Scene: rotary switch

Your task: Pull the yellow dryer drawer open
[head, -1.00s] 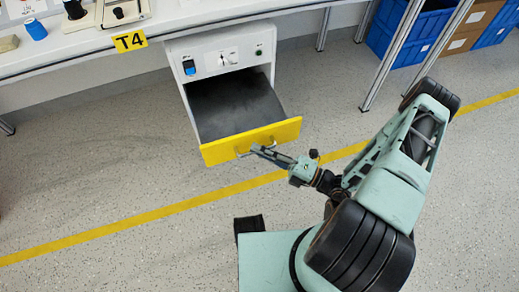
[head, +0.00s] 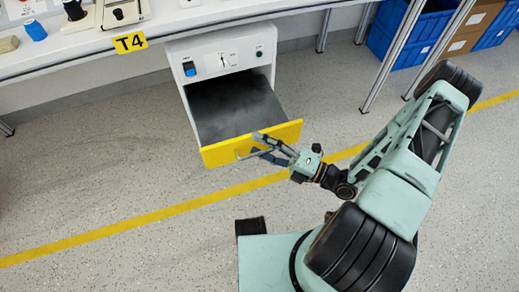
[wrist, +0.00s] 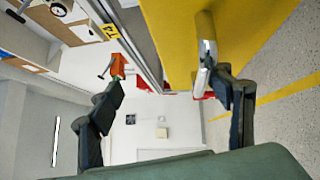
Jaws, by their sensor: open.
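The yellow dryer drawer (head: 222,152) stands pulled well out of the white dryer (head: 222,58), showing its dark, empty-looking inside. In the wrist view its yellow front (wrist: 245,35) is at the upper right, with a metal bar handle (wrist: 203,60) on it. My gripper (head: 250,146) is open at the drawer front. In the wrist view, my gripper's (wrist: 168,80) fingers are wide apart. The handle is between them, close beside the right finger; I cannot tell whether they touch. In the head view the fingers partly hide the handle.
A white workbench (head: 190,18) with a yellow T4 label (head: 130,41) runs above the dryer. Metal legs (head: 390,55), blue crates (head: 405,38) and cardboard boxes (head: 465,35) stand at the right. The floor (head: 120,170) before the drawer is clear.

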